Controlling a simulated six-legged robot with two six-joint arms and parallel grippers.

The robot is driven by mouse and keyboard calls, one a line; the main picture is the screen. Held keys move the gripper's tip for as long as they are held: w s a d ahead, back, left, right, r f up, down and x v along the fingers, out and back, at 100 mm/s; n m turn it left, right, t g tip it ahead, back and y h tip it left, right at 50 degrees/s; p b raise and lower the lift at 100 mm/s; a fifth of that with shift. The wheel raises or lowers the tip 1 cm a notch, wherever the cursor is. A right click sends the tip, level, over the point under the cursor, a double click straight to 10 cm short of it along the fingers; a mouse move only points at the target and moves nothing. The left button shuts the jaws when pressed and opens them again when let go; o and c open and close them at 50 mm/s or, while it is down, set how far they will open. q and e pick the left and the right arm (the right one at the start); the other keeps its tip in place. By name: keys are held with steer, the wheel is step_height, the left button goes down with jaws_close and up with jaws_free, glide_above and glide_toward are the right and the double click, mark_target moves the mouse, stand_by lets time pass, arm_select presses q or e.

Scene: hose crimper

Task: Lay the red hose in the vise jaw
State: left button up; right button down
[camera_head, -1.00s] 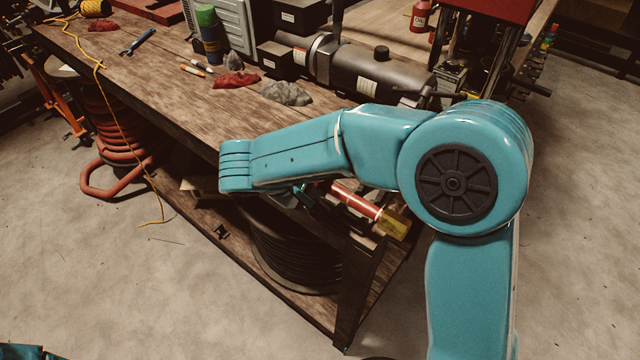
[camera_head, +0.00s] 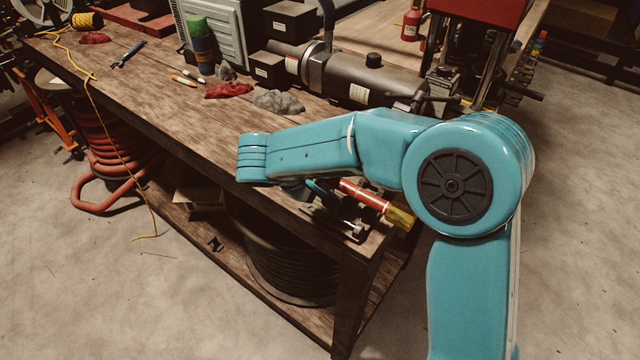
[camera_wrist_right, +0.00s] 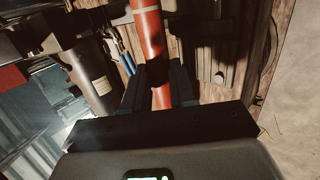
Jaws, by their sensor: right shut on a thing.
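The red hose (camera_head: 362,194) is a short straight piece with a yellow end fitting (camera_head: 399,216). It slants down to the right over the bench's near right corner. My right gripper (camera_head: 325,188) is mostly hidden under my teal forearm in the head view. In the right wrist view the hose (camera_wrist_right: 149,35) runs between the two dark fingers (camera_wrist_right: 158,88), which are shut on it. A dark metal piece (camera_head: 352,232), which looks like part of the vise, shows just below the hose. I cannot tell whether they touch. My left gripper is not in view.
The wooden bench (camera_head: 165,100) has free room on its left half. A red rag (camera_head: 228,90), a grey rag (camera_head: 279,102) and a dark grey cylinder machine (camera_head: 350,80) lie behind my forearm. A red press (camera_head: 480,20) stands at the back right.

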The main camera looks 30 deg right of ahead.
steer(key=shift+b+x, duration=1.2)
steer(key=shift+x, duration=0.65)
steer(key=shift+w+f+b, duration=0.15)
steer(key=shift+f+b, duration=0.1)
steer(key=shift+b, duration=0.3)
steer(key=shift+d+f, duration=0.1)
steer(key=shift+f, duration=0.1)
steer(key=c, duration=0.8)
jaws_free()
